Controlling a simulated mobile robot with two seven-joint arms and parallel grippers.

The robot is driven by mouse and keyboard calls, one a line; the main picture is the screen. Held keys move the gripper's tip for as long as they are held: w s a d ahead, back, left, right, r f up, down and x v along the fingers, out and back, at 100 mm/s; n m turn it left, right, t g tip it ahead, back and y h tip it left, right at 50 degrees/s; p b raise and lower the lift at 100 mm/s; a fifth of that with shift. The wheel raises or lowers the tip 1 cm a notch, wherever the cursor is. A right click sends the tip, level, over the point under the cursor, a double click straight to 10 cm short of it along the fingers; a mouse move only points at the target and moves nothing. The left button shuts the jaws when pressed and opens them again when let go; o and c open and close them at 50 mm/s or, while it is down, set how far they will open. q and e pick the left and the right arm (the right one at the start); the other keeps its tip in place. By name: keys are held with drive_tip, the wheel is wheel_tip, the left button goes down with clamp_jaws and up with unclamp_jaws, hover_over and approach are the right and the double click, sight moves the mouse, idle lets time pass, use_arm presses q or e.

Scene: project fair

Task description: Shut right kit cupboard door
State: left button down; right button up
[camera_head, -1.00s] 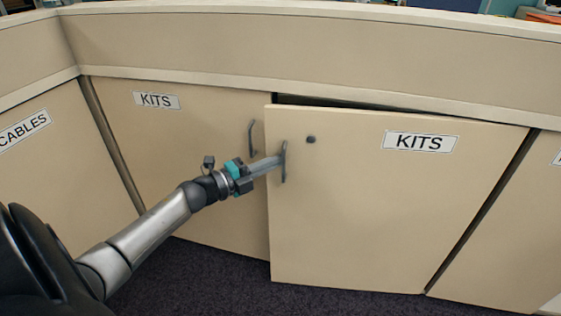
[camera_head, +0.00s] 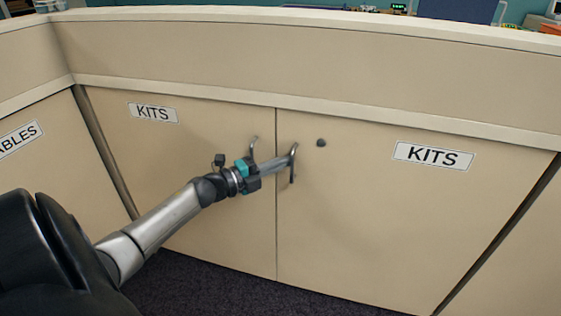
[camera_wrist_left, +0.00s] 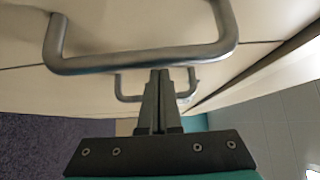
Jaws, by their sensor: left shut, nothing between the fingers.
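The right kit cupboard door (camera_head: 370,220) is a beige panel with a KITS label, a dark round knob or lock and a bar handle (camera_head: 293,164). It looks flush with the left kit door (camera_head: 190,190), with only a thin seam between them. My left gripper (camera_head: 286,161) is shut and empty, its fingertips at the right door's handle; whether they touch it I cannot tell. In the left wrist view the shut fingers (camera_wrist_left: 158,80) point at the doors, with one bar handle (camera_wrist_left: 150,62) close by and another behind the fingertips. My right gripper is not in view.
A cupboard labelled CABLES (camera_head: 30,170) stands at the left, at an angle. A pale counter edge (camera_head: 300,105) runs above the doors. Dark carpet (camera_head: 210,290) lies below, clear where it shows.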

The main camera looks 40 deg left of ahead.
use_arm(q)
drive_tip(key=shift+w+a+r+n+y, duration=0.3)
drive_tip(key=shift+w+a+r+y, duration=0.15)
drive_tip(key=shift+a, duration=0.25)
drive_tip(key=shift+s, duration=0.15)
drive_tip(key=shift+s+a+f+p, duration=0.1)
drive_tip(key=shift+s+f+p, duration=0.1)
drive_tip(key=shift+p, duration=0.25)
drive_tip(key=p+v, duration=0.4)
drive_tip(key=v, duration=1.1)
drive_tip(key=shift+d+f+h, duration=0.4)
drive_tip(key=shift+f+h, duration=0.05)
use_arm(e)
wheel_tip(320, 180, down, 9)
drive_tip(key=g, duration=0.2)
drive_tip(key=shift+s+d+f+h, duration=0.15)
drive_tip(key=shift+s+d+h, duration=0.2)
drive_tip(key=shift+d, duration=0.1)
use_arm(q)
drive_tip(key=shift+s, duration=0.1)
